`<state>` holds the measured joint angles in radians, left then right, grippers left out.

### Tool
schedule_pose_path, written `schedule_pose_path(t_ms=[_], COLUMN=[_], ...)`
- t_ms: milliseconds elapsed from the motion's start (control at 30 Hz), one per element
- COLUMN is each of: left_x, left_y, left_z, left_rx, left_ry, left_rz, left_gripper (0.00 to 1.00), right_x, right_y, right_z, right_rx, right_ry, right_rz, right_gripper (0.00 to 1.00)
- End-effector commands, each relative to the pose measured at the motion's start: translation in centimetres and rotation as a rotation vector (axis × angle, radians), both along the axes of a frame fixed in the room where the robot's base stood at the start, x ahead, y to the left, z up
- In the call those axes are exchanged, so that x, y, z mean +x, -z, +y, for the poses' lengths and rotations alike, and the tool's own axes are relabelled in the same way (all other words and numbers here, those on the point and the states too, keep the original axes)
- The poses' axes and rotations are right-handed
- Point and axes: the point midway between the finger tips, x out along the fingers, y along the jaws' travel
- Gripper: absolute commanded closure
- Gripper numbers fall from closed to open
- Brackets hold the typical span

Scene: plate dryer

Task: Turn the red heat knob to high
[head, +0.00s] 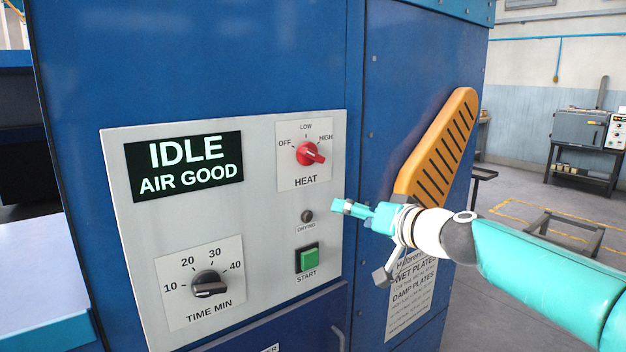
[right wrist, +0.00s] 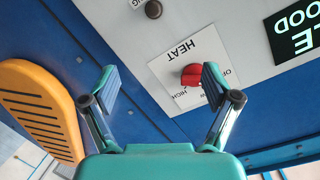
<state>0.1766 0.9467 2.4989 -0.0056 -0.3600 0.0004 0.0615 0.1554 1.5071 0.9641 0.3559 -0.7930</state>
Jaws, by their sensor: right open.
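The red heat knob (head: 310,153) sits on a white plate at the panel's upper right, marked OFF at left, LOW on top and HIGH at right. Its grip slants toward the lower right; I cannot tell for sure which mark it points at. My right gripper (head: 362,240) is open and empty, off the panel's right edge, below and right of the knob. In the right wrist view the knob (right wrist: 191,75) shows beyond the open fingers (right wrist: 157,82), beside the right-hand finger and partly covered by it. My left gripper is not in view.
The grey panel (head: 125,235) also holds a display (head: 184,165) reading IDLE AIR GOOD, a dark drying lamp (head: 307,216), a green start button (head: 308,259) and a black time knob (head: 209,284). A slotted orange part (head: 440,145) juts out behind my right arm.

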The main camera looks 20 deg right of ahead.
Motion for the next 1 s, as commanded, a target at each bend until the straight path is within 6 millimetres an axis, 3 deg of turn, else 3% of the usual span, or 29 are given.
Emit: schedule_pose_path(t_ms=[33, 100, 233, 467, 1000], left_x=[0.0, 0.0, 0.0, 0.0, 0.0], left_y=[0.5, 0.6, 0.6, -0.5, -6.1], left_z=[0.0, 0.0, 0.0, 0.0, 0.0], left_rx=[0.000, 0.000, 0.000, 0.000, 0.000], left_ry=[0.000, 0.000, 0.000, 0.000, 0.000], left_rz=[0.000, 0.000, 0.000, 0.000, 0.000], left_gripper=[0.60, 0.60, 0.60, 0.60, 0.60], right_x=[-0.9, -1.9, -2.8, -0.6, 9.9], right_y=[-3.1, -6.2, -9.0, -9.5, -9.7], right_z=[-0.4, -0.6, -0.7, 0.1, 3.9], right_rx=[0.006, 0.010, 0.014, 0.015, 0.014], right_ry=[-0.007, -0.017, -0.029, -0.030, -0.028], right_rz=[-0.068, -0.133, -0.191, -0.195, -0.194], right_gripper=[0.12, 0.12, 0.12, 0.12, 0.12])
